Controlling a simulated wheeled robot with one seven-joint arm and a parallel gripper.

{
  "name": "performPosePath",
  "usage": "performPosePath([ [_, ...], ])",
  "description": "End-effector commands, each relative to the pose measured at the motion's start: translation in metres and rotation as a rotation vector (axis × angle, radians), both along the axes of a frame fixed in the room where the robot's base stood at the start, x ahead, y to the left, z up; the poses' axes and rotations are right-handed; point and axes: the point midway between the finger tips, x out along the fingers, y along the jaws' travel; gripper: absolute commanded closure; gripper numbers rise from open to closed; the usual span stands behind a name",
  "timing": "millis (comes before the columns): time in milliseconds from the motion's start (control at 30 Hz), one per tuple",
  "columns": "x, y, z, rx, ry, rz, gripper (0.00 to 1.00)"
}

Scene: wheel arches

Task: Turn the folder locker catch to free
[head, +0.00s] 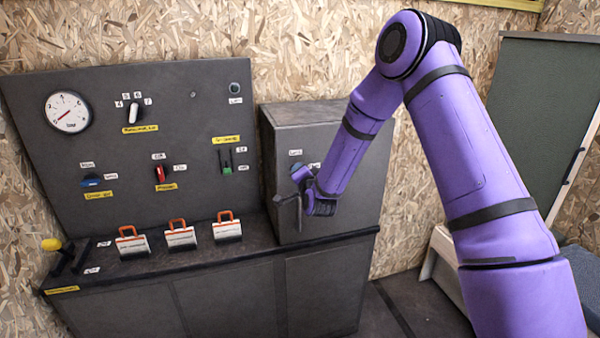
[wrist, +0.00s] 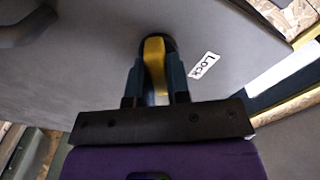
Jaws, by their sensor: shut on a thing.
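The grey locker (head: 352,190) stands at the right end of the bench. Its catch (wrist: 154,52) shows in the wrist view as a yellow lever on a dark round base. My gripper (wrist: 155,76) is shut on the lever, one finger on each side. A white label reading "Lock" (wrist: 204,66) is on the door to the right of the catch in that view. In the head view my gripper (head: 304,180) is at the locker front, and my arm hides the catch there. A small white label (head: 295,153) shows just above it.
A dark door handle (head: 285,200) sticks out left of my gripper. Left of the locker is a grey panel (head: 195,110) with a gauge (head: 68,112) and switches. Several white tags with orange handles (head: 180,236) stand on the bench. A yellow-knobbed lever (head: 52,244) is at its left end.

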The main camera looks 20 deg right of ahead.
Motion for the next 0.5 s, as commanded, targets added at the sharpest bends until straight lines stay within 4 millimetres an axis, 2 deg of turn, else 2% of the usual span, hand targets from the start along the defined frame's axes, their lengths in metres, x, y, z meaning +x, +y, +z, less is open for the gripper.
performPosePath([
  [500, 0.0000, -0.0021, -0.0035, 0.438, 0.001, -0.003, 1.00],
])
